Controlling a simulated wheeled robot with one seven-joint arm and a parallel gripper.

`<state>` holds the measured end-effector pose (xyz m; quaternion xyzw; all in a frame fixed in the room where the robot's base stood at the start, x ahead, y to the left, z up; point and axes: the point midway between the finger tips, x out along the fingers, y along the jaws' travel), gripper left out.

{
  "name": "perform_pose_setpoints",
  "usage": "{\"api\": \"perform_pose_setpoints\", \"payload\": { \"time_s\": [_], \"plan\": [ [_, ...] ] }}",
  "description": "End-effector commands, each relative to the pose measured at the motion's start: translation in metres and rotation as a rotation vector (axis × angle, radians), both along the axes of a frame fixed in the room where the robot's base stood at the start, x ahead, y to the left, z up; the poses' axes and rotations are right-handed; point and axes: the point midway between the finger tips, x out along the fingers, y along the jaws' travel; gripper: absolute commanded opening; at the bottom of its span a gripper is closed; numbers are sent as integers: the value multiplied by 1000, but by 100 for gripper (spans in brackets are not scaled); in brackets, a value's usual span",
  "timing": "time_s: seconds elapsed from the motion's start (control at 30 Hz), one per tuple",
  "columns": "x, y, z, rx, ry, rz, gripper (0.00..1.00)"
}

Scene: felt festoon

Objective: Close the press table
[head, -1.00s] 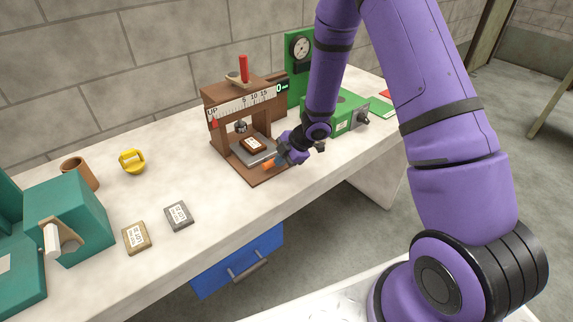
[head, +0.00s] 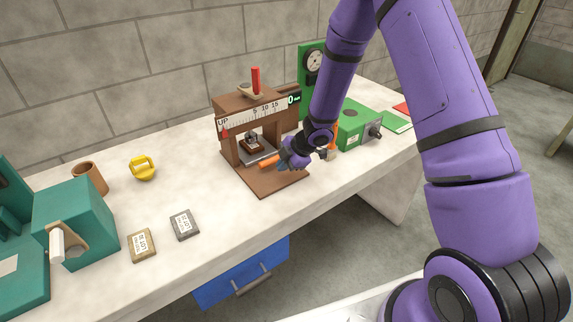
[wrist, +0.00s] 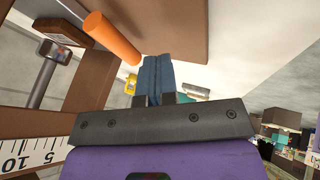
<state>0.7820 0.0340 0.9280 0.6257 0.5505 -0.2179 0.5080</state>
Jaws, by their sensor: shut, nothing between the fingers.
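The brown wooden press (head: 229,148) stands on the bench with its sliding grey press table (head: 262,159) between the posts. A brown labelled block (head: 254,147) rides on the table, under or close under the ram. The table's orange handle (head: 269,163) points out to the front; it is large in the wrist view (wrist: 112,38). My gripper (head: 284,161) is beside the handle's outer end, low over the press's base board. Its blue fingers (wrist: 157,78) are shut together and empty. I cannot tell whether they touch the handle.
A green machine (head: 357,125) stands close to the right of my gripper. Labelled blocks (head: 142,245) (head: 184,224), a yellow-handled item (head: 143,168), a brown cup (head: 91,178) and a teal machine (head: 75,222) are on the left.

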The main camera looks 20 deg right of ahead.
Motion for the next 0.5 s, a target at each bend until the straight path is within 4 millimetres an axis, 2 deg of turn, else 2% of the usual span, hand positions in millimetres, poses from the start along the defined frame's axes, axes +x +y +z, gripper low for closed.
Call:
{"api": "perform_pose_setpoints", "payload": {
  "time_s": [0.5],
  "plan": [
    [-20,-32,58,-1,-4,-2,0]
  ]
}}
